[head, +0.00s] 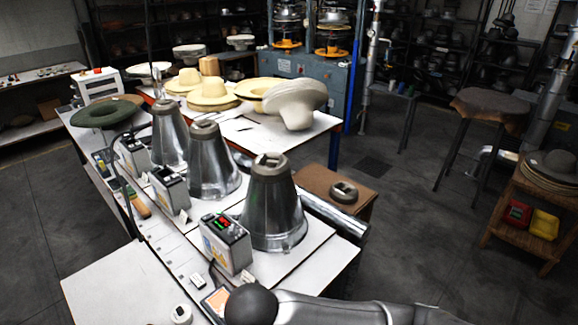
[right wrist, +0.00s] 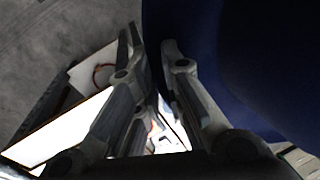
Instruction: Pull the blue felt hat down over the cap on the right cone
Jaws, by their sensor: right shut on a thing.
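The right cone (head: 271,212) is a grey metal cone at the front of the row on the bench, upright. A small metal cap (head: 269,161) sits on its top. The blue felt hat (right wrist: 250,60) shows only in the right wrist view, as a large dark blue surface filling the upper right. My right gripper (right wrist: 151,45) is shut on the edge of the hat, with one finger on each side of the felt. The rest of the hat is out of frame. My left gripper is in neither view.
Two more metal cones (head: 213,165) stand behind, with control boxes (head: 226,243) on their left. A brown side table (head: 317,184) with a small metal piece (head: 343,192) is to the right. Pale hats lie on the bench behind.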

